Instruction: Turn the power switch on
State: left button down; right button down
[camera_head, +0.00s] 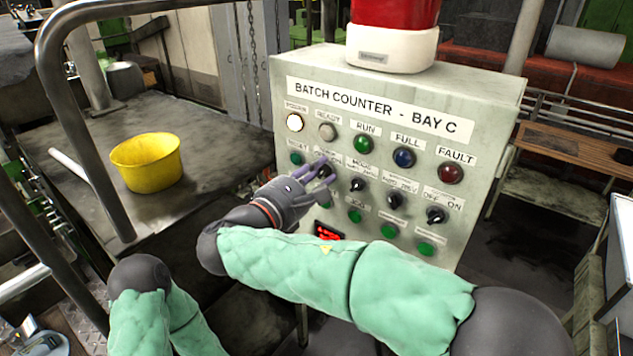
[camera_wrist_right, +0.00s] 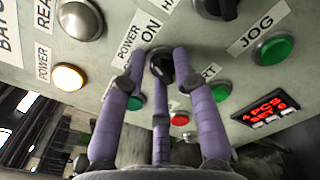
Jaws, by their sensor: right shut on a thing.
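The power switch (camera_wrist_right: 160,65) is a black rotary knob beside a "POWER" and "ON" label on the grey control panel (camera_head: 480,110). My right gripper (camera_head: 322,172), with purple fingers, is at the knob and shut on it; in the wrist view its fingertips (camera_wrist_right: 160,58) lie around the knob. The fingers partly cover the knob in the head view, and its exact angle is hard to tell. The white POWER lamp (camera_head: 294,122) glows, as it also does in the wrist view (camera_wrist_right: 69,78). My left gripper is not in view.
Other black knobs, such as the OFF/ON one (camera_head: 436,216), and green buttons (camera_head: 389,231) sit close by. A red digital display (camera_head: 327,232) is lit below. A red and white unit (camera_head: 393,40) stands on top. A yellow bucket (camera_head: 146,163) stands at left.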

jog(key=shift+d+r+m+b, duration=0.2)
jog(key=shift+r+m+b, duration=0.15)
jog(key=shift+m, duration=0.25)
jog(key=c, duration=1.1)
grip_release()
jog(key=shift+o, duration=0.5)
jog(key=shift+s+d+f, duration=0.1)
jog(key=shift+s, duration=0.05)
jog(key=shift+f, duration=0.1)
jog(key=shift+a, duration=0.25)
jog(key=v, duration=1.1)
jog(key=shift+s, duration=0.35)
